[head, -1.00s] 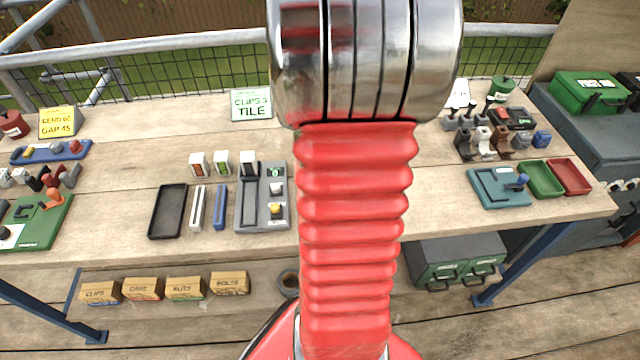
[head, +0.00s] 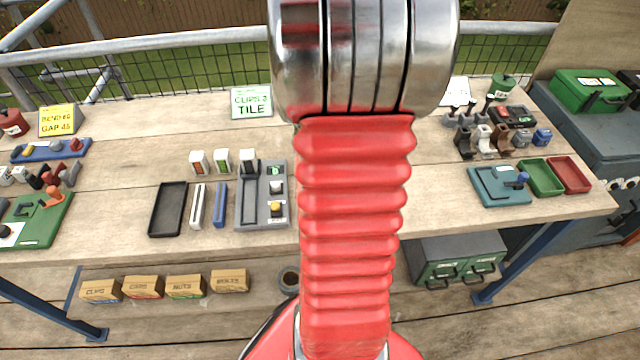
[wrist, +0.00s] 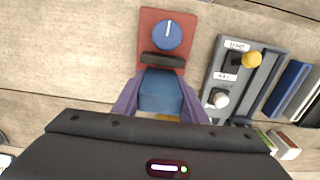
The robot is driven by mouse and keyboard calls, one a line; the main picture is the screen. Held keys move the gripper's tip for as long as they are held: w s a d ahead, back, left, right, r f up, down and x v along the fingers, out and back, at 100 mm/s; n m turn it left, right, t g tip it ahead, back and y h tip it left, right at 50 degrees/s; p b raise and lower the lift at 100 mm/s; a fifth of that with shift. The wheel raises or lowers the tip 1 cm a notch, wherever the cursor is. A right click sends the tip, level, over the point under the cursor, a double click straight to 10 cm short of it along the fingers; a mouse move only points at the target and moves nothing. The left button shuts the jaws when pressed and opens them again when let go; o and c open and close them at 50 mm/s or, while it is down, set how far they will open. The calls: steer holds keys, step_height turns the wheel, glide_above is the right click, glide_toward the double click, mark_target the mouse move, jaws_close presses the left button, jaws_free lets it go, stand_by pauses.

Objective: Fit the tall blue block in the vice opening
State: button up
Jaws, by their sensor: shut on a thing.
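In the wrist view, my gripper (wrist: 160,108) is shut on the blue block (wrist: 161,90), with one purple-grey finger on each side of it. The block lies just below the dark jaw bar of the red vice (wrist: 148,23), which carries a round blue knob (wrist: 167,36) with a white line. The block appears close against this bar. I cannot tell whether it is inside the opening or above it. The block's lower end is hidden by my gripper body. In the head view my arm hides the vice, the block and the gripper.
A grey panel with yellow and white knobs (wrist: 222,65) stands right of the vice, with blue and pale bars (wrist: 287,88) beyond. In the head view, a black tray (head: 168,210) lies further left and a teal fixture (head: 490,187) to the right. Bare bench (head: 440,180) lies between.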

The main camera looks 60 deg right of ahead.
steer(key=shift+f, duration=0.1)
stand_by(0.3)
steer(key=o, duration=1.1)
steer(key=shift+o, duration=0.2)
steer(key=shift+r, duration=3.55)
steer(key=shift+w, duration=0.1)
